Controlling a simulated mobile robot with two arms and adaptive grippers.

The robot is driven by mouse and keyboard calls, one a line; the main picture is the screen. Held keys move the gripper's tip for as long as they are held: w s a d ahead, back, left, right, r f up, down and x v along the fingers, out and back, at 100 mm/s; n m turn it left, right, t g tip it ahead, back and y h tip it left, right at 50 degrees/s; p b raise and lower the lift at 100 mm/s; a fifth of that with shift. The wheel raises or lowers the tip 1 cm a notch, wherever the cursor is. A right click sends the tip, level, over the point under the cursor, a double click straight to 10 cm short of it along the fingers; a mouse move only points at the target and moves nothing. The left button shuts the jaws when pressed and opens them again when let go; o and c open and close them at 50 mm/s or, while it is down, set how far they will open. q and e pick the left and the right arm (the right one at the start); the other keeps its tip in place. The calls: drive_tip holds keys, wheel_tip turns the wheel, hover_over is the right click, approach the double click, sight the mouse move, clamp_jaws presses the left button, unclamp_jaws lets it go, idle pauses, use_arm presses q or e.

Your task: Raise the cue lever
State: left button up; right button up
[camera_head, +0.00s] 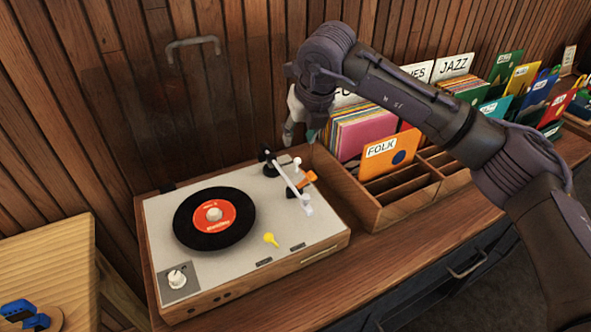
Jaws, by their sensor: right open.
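A record player (160,225) with a wooden case and pale top stands on the counter, with a black record (185,218) on it. Its tonearm (287,183) lies along the right side, off the record. An orange lever (307,178) sits beside the tonearm, and a yellow lever (270,239) sits near the front edge. I cannot tell for certain which is the cue lever. My right gripper (301,133) is open and empty, pointing down above and behind the tonearm's rear end, apart from both levers. My left gripper is out of view.
The player's clear lid (105,95) stands raised, with a handle (192,42) at its top. A wooden record crate (372,215) with a FOLK divider (382,150) stands close on the right. A knob (177,277) is at front left. The space above the player's front is clear.

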sight(298, 160)
drive_tip(key=shift+h, duration=0.3)
drive_tip(key=x, duration=0.4)
drive_tip(key=d+p+x, duration=0.1)
drive_tip(key=x, duration=0.3)
drive_tip(key=p+x, duration=0.1)
drive_tip(key=x, duration=0.3)
drive_tip(key=shift+w+d+f, duration=0.1)
drive_tip(key=shift+w+f, duration=0.2)
drive_tip(key=shift+w, duration=0.05)
drive_tip(key=shift+w+f, duration=0.2)
drive_tip(key=shift+f, duration=0.25)
clamp_jaws()
